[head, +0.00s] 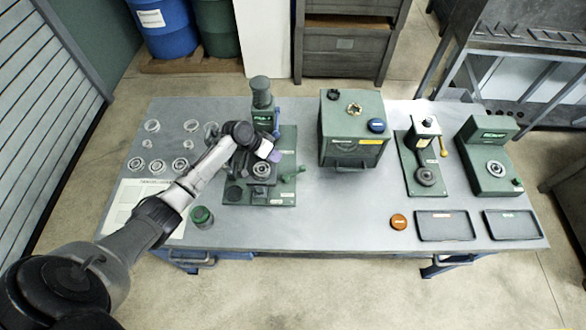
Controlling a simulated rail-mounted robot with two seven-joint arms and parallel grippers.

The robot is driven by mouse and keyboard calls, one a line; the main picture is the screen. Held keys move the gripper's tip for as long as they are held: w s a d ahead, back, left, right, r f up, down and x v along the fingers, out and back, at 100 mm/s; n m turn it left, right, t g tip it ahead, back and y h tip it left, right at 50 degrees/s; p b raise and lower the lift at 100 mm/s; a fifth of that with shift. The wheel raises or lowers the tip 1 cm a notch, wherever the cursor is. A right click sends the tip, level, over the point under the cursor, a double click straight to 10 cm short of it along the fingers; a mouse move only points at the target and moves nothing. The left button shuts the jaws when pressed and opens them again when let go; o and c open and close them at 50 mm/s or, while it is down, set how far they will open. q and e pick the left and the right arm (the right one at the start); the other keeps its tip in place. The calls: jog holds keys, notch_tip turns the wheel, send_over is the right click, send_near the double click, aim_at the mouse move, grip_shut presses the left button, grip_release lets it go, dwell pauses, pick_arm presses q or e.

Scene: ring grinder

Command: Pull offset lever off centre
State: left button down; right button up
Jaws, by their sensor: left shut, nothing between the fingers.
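The green grinder (285,140) stands on the table left of centre, with a tall grey-topped column at its back. My left gripper (267,152) is over the middle of it, shut and with nothing held. A small purple part (275,156) shows right at the fingertips; I cannot tell whether they touch it. A green handle (292,175) sticks out on the right of the grinder. Which part is the offset lever is not clear from here. A ring (262,168) sits on the grinder's front, just below the gripper. My right gripper is not in view.
Several loose rings (157,165) lie at the table's left. A green-lidded jar (202,217) stands near the front edge. The front middle is clear.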

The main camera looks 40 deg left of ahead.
aim_at(294, 173)
pick_arm(q)
jog(key=shift+w+a+r, duration=0.15)
jog(key=shift+w+a, duration=0.35)
jog(key=shift+a, duration=0.1)
jog(key=b+x, duration=0.8)
jog(key=shift+w+d+f, duration=0.1)
jog(key=shift+d+f, duration=0.05)
jog(key=shift+f, duration=0.1)
jog(key=shift+w+d+f+b, duration=0.4)
jog(key=shift+f+b, duration=0.05)
jog(key=shift+b, duration=0.2)
jog(key=shift+d+h, duration=0.15)
jog(key=shift+h, duration=0.15)
